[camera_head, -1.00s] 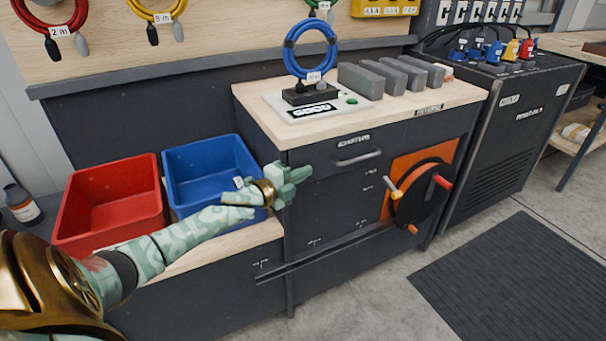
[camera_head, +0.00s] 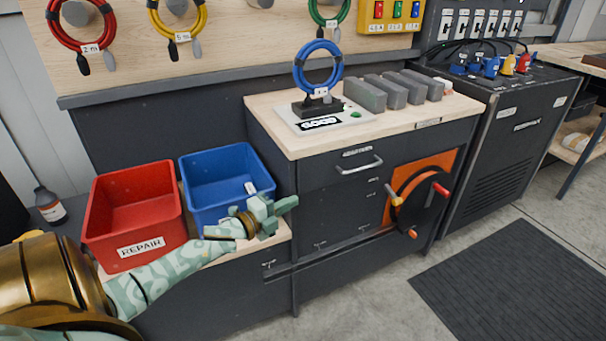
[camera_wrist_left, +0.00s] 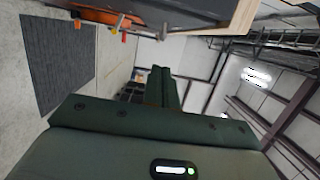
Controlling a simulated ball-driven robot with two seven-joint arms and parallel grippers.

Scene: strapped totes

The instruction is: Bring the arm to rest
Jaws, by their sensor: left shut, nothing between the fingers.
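My left arm reaches in from the lower left in the head view. Its gripper (camera_head: 284,206) is shut and empty, in front of the right side of the blue bin (camera_head: 228,165). In the left wrist view the shut fingers (camera_wrist_left: 162,88) show with nothing between them. My right gripper is in neither view.
A red bin (camera_head: 138,200) labelled REPAIR stands left of the blue one. A blue cable coil (camera_head: 319,68) stands on a tester (camera_head: 324,118) on the bench (camera_head: 300,143). Grey blocks (camera_head: 390,90) lie beside it. An orange-backed reel (camera_head: 420,195) is on the cabinet front. Floor is clear by the mat (camera_head: 510,285).

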